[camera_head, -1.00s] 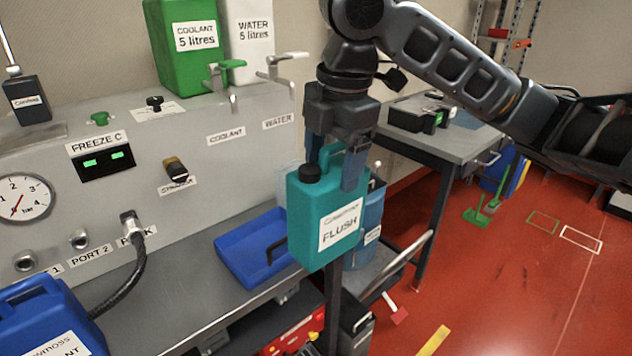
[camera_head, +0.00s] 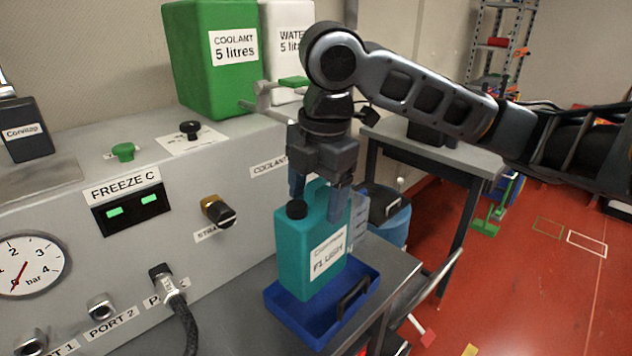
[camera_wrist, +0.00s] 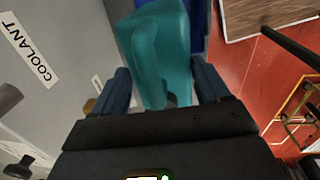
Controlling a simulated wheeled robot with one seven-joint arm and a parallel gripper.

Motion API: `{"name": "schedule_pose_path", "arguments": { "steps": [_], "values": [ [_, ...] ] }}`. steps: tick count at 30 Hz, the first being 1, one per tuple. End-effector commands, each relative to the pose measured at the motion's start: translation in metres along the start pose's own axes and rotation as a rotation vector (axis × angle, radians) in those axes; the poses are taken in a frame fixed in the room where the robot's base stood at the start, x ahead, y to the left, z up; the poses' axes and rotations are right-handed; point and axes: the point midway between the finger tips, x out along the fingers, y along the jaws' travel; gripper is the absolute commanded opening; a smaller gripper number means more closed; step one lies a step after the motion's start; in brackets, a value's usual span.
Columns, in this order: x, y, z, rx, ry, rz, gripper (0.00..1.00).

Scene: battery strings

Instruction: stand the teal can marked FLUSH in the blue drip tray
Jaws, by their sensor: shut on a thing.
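The teal can (camera_head: 312,245) with a black cap and a FLUSH label is upright, held by its top handle in my gripper (camera_head: 318,190). My gripper is shut on the can, and the can (camera_wrist: 160,40) also fills the space between the fingers (camera_wrist: 165,90) in the wrist view. The blue drip tray (camera_head: 365,300) lies on the grey bench below. The can's lower part overlaps the tray in the head view. I cannot tell whether its base touches the tray floor. The tray's back part is hidden behind the can.
The grey panel (camera_head: 120,260) with gauge, knobs and ports stands close at the left, with a black hose (camera_head: 185,325) on the bench. Green COOLANT (camera_head: 212,75) and white WATER (camera_head: 285,30) containers stand above.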

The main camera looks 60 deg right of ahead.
Motion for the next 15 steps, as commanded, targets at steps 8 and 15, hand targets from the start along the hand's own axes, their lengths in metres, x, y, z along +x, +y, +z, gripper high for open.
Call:
{"name": "schedule_pose_path", "arguments": {
  "steps": [8, 15],
  "values": [
    [0.008, -0.001, 0.0, 0.001, -0.001, 0.003, 0.12],
    [0.024, -0.002, 0.001, 0.001, -0.001, 0.003, 0.12]
  ]
}}
